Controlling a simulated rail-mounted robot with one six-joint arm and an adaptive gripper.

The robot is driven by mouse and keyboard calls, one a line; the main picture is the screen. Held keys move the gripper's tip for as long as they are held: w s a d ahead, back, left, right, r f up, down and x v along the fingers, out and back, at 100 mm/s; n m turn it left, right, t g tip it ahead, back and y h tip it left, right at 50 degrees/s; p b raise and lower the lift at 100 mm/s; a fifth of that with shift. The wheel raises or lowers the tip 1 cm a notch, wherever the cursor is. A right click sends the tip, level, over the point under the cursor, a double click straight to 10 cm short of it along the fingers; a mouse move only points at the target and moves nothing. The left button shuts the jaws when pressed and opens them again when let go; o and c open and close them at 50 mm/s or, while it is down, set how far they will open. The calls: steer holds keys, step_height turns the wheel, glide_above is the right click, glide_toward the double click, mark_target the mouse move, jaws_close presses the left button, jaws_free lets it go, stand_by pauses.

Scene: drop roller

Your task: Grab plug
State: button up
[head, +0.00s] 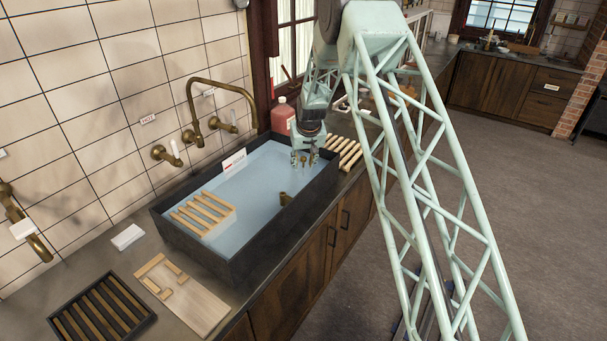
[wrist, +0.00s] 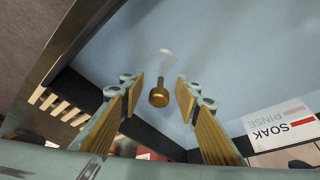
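The plug shows in the wrist view as a brass knob (wrist: 158,97) standing up from the blue water or basin surface. My gripper (wrist: 158,105) is open, with one brass-coloured ribbed finger pad on each side of the knob and a clear gap on both sides. In the head view, my gripper (head: 304,160) points down into the far right end of the dark sink (head: 225,262). A small brass piece shows between its fingers there. Whether the knob is level with the fingertips or beyond them is hard to tell.
A brass faucet (head: 188,95) arches over the back. A SOAK/RINSE sign (wrist: 282,128) is nearby.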

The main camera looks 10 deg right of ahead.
steer(key=shift+c, duration=0.7)
jaws_close()
steer(key=shift+r, duration=0.15)
steer(key=shift+r, duration=4.9)
steer(key=shift+r, duration=0.15)
